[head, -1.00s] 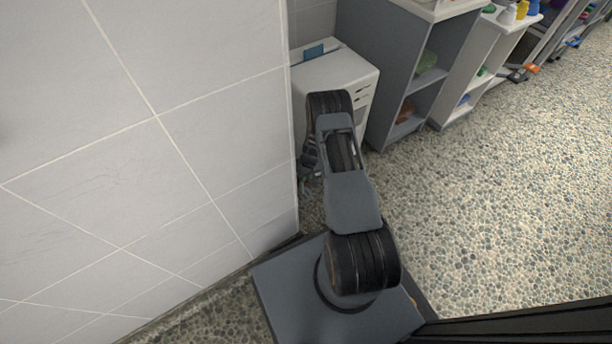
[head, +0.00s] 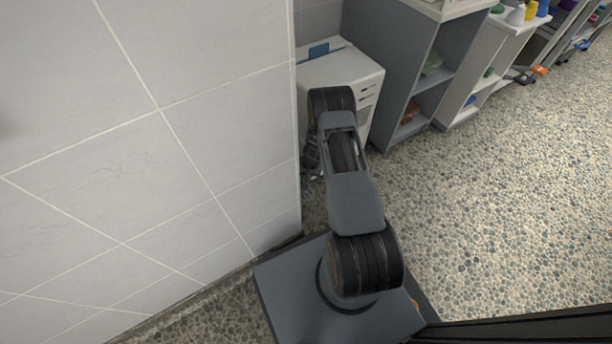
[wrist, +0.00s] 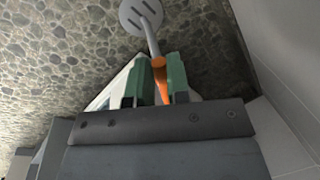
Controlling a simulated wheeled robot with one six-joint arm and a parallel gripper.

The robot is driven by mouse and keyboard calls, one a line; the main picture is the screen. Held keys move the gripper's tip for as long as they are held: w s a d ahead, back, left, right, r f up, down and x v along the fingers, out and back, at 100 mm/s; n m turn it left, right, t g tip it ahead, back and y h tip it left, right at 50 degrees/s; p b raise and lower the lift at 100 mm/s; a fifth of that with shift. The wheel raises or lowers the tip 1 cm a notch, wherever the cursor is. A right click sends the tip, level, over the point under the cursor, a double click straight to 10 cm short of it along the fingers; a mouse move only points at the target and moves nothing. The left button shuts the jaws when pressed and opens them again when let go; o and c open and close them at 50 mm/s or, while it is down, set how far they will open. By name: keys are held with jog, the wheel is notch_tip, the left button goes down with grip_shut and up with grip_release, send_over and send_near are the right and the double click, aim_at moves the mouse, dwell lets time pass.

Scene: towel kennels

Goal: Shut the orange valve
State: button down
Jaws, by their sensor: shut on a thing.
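My gripper is shut on this orange part. A grey stem runs from it to a round, slotted grey disc (wrist: 141,16) at the top of the wrist view.
A white tiled wall (head: 150,150) stands close on the left. A white cabinet (head: 340,72) with a blue item (head: 319,51) on top is beyond my arm. Grey shelves (head: 428,85) line the back right.

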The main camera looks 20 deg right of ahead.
jog(key=c, duration=1.1)
grip_release()
notch_tip(320, 180, up, 14)
jog(key=s+d+p, duration=0.1)
jog(key=d+p, duration=0.1)
jog(key=p, duration=0.3)
jog(key=shift+d+f, duration=0.2)
